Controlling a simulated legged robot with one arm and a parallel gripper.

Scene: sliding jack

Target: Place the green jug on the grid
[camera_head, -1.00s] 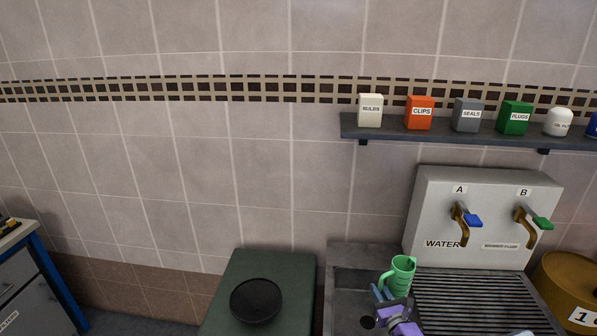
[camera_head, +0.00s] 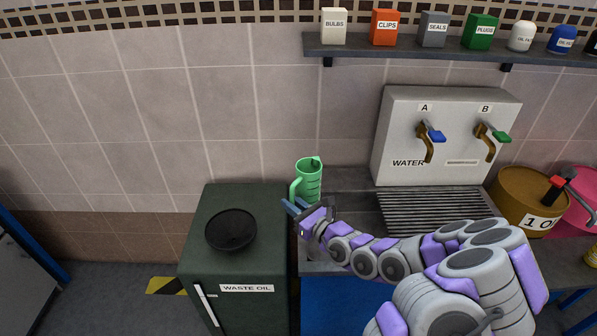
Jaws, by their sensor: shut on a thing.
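The green jug (camera_head: 309,178) is upright at the left end of the sink counter, near the waste oil cabinet. My gripper (camera_head: 296,206) is at the jug's lower left side, by its handle, and is shut on it. The fingertips are small and partly hidden, and I cannot tell the gap under the jug. The dark ribbed grid (camera_head: 436,203) lies on the counter to the right of the jug, below the taps. My arm covers part of the counter in front of it.
A grey dispenser (camera_head: 450,110) with taps A and B stands behind the grid. The dark green waste oil cabinet (camera_head: 262,262) with a black round funnel (camera_head: 231,230) is at left. A brown drum (camera_head: 527,196) is at right. A shelf (camera_head: 400,48) with boxes hangs above.

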